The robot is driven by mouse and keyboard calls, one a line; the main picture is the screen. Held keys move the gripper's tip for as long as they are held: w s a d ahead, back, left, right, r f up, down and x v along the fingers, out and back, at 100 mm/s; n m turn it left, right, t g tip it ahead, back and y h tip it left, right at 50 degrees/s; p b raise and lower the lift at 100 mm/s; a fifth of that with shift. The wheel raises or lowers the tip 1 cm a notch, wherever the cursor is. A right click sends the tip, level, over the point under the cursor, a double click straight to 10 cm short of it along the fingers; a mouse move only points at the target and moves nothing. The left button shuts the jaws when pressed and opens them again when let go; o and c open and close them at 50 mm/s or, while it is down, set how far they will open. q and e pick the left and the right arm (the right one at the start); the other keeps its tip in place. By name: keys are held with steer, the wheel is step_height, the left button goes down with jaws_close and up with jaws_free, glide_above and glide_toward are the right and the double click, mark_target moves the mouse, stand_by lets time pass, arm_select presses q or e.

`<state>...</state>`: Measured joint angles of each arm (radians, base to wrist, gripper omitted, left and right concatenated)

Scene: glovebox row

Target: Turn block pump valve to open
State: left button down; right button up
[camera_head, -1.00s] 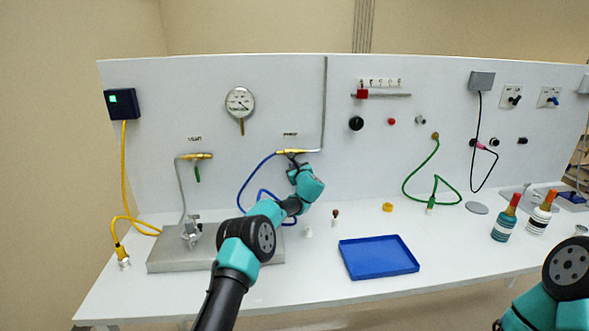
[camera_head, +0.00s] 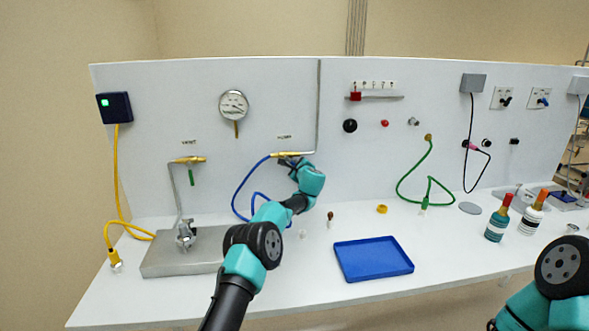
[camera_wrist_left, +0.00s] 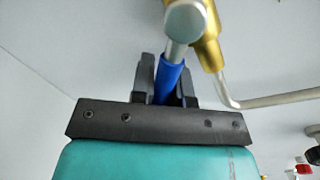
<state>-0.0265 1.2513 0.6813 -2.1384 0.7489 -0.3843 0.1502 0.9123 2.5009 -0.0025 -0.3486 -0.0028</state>
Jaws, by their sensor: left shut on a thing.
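The pump valve (camera_head: 285,154) is a brass body on the back panel, under a small label, where a blue hose meets a grey pipe. In the left wrist view its brass body (camera_wrist_left: 207,48) and round metal pivot are close in front. Its blue-sleeved handle (camera_wrist_left: 169,78) runs down from the pivot between my two dark fingers. My left gripper (camera_head: 291,163) is at the valve, shut on the handle (camera_wrist_left: 165,84). In the head view the gripper and wrist hide the handle, so its exact angle is hard to tell. My right gripper is out of view.
The vent valve (camera_head: 188,160) with a green handle is to the left, below a gauge (camera_head: 233,105). A blue hose (camera_head: 240,190) hangs beside my gripper. A blue tray (camera_head: 373,258) and small parts lie on the bench. Bottles (camera_head: 498,220) stand right.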

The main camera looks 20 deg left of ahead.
arm_select(q)
steer(key=shift+r, duration=0.1)
stand_by(0.4)
steer(key=c, duration=1.1)
jaws_free()
